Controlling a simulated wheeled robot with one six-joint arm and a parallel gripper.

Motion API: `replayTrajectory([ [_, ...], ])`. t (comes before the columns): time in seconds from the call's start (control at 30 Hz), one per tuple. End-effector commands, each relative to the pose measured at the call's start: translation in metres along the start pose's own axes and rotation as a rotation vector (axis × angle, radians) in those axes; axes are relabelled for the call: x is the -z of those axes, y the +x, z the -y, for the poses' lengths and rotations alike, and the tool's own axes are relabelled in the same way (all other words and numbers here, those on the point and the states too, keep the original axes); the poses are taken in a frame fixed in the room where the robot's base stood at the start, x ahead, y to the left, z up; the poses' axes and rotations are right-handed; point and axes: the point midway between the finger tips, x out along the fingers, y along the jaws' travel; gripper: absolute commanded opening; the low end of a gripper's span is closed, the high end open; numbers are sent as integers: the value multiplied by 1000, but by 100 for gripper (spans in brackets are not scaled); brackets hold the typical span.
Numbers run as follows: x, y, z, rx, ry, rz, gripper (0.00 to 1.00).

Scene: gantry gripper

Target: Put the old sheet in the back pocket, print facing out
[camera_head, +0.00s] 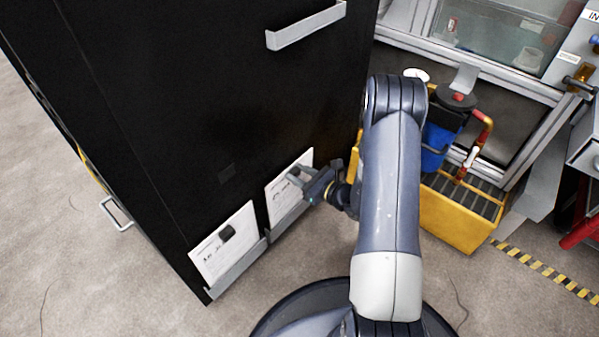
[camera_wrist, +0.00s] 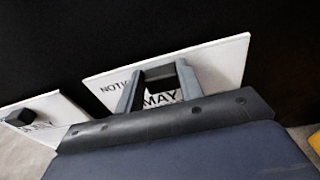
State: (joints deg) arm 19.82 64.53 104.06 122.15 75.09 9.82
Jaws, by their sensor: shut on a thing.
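A white sheet (camera_wrist: 215,62) printed "NOTIC…" and "MAY" is at the black cabinet's face, print facing out. In the head view this sheet (camera_head: 277,195) stands at the right low grey pocket (camera_head: 290,220), its lower edge seemingly behind the lip. My gripper (camera_wrist: 160,85) is shut on it, apparently by a dark block between the fingers. My gripper (camera_head: 300,180) also shows in the head view, partly covering the sheet. A second sheet (camera_head: 215,255), with a black block, stands in the left low pocket (camera_head: 240,270). Its word ends in "LY" in the wrist view.
A black cabinet (camera_head: 200,100) carries the pockets. An empty grey holder (camera_head: 307,27) is higher on the same face. Floor (camera_head: 130,290) is clear at left.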

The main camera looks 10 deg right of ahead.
Motion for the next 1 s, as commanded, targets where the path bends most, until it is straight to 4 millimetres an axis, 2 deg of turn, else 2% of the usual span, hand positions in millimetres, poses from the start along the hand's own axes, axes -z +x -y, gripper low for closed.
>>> replayTrajectory([
  [0.13, 4, 0, 0, 0, 0, 1, 0],
  [0.17, 3, 0, 0, 0, 0, 1, 37],
  [0.43, 3, 0, 0, 0, 0, 1, 59],
  [0.77, 3, -4, 1, 2, 1, 0, 61],
  [0.87, 1, -14, 1, 3, 1, 0, 61],
  [1.0, 0, -40, 2, 6, 3, -1, 61],
])
